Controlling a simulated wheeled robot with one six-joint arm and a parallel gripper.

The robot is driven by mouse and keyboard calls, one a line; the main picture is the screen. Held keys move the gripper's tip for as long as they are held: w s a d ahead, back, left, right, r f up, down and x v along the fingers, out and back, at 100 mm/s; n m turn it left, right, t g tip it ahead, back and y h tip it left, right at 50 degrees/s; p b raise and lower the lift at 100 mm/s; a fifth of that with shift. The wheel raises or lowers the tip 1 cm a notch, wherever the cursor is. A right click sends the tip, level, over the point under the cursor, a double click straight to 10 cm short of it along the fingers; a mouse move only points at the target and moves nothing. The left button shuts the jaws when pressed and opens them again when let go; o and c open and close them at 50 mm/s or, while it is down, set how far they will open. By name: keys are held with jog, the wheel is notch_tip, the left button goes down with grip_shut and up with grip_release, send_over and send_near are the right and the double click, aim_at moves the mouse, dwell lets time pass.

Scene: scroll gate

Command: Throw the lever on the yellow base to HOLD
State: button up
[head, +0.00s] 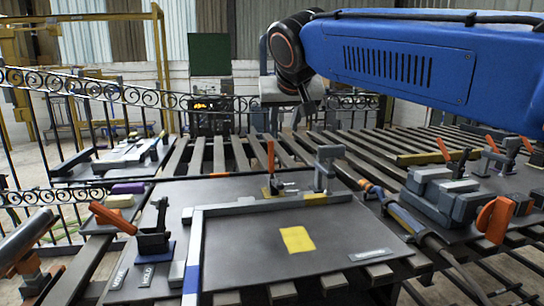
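An orange-handled lever (270,157) stands roughly upright behind the grey L-shaped fence on the middle dark plate. A small yellow base (266,192) shows at its foot, partly hidden by the fence. Small pale marks (290,186) lie just right of it, too small to read. Another orange-handled lever (110,217) leans to the left at the front left, on a dark blue base (156,251). Labels reading MOVE (118,279) and HOLD (147,277) lie in front of that one. My blue arm crosses the upper right; my gripper is not seen.
The middle plate (240,255) carries a yellow square (297,239) and a grey upright clamp (326,167). A scrolled black railing (60,85) runs along the left and back. Slats have gaps between them.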

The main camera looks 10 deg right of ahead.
aim_at(270, 159)
jog(key=shift+w+r+g+y, duration=0.6)
jog(key=shift+w+r+g, duration=0.45)
jog(key=shift+w+g, duration=1.6)
jog(key=shift+n+t, duration=0.25)
jog(key=shift+n, duration=0.15)
jog(key=x, duration=1.1)
jog(key=a+x, duration=0.1)
jog(key=x, duration=0.5)
jog(key=shift+w+f, duration=0.2)
jog(key=shift+w, duration=0.1)
grip_shut()
